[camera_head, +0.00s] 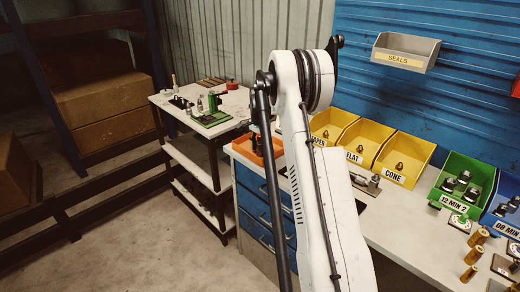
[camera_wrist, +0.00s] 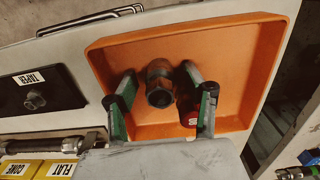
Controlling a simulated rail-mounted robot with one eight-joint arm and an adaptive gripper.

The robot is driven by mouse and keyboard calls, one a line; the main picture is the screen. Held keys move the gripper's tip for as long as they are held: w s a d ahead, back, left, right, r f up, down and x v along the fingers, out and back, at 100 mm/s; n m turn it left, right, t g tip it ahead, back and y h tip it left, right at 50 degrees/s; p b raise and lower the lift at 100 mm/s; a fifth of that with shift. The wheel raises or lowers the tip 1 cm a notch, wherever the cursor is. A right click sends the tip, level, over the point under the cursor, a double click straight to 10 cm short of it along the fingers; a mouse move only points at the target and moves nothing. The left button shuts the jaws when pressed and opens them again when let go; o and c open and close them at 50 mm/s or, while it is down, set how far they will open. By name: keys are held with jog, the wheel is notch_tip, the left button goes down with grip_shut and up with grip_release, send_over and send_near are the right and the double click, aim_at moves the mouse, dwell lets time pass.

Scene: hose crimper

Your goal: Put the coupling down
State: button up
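A brownish metal coupling (camera_wrist: 160,94), with a dark round opening facing the camera, shows in the wrist view over the floor of the orange tray (camera_wrist: 110,52). My gripper (camera_wrist: 159,75) has one green-and-grey finger on each side of it. Narrow gaps show between the fingers and the coupling, so the gripper looks open around it. The coupling appears to rest in the tray, but its contact with the floor is hard to see. In the head view the orange tray (camera_head: 243,147) is partly hidden behind my arm, and my gripper and the coupling are hidden.
A small red item (camera_wrist: 188,119) lies in the tray beside the right finger. A dark TAPER plate (camera_wrist: 40,90) is left of the tray. Yellow bins (camera_head: 402,157), a green bin (camera_head: 462,180) and brass fittings (camera_head: 471,258) stand along the right-hand bench.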

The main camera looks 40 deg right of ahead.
aim_at(260, 143)
jog(key=shift+r, duration=0.15)
notch_tip(260, 143, up, 12)
jog(key=shift+f, duration=0.1)
jog(key=s+a+r+n+t, duration=0.1)
jog(key=s+a+r+n, duration=0.3)
jog(key=a, duration=0.4)
jog(key=s+a+r+n+t+h, duration=0.1)
jog(key=s+a+r, duration=0.2)
jog(key=a+r, duration=0.4)
jog(key=s+a+r+n+t, duration=0.1)
jog(key=s+a+r+n, duration=0.25)
jog(key=a, duration=0.65)
jog(key=s+a+f+n+t, duration=0.2)
jog(key=s+a, duration=0.6)
jog(key=s, duration=0.4)
jog(key=s+a+f+n+t+y, duration=0.1)
jog(key=s+a+f+n, duration=0.3)
jog(key=s+a, duration=0.5)
jog(key=s+n+t, duration=0.1)
jog(key=s+n, duration=0.1)
jog(key=s, duration=0.1)
jog(key=shift+s+a+f+n, duration=0.15)
jog(key=shift+a+f+n, duration=0.1)
jog(key=shift+f+n, duration=0.1)
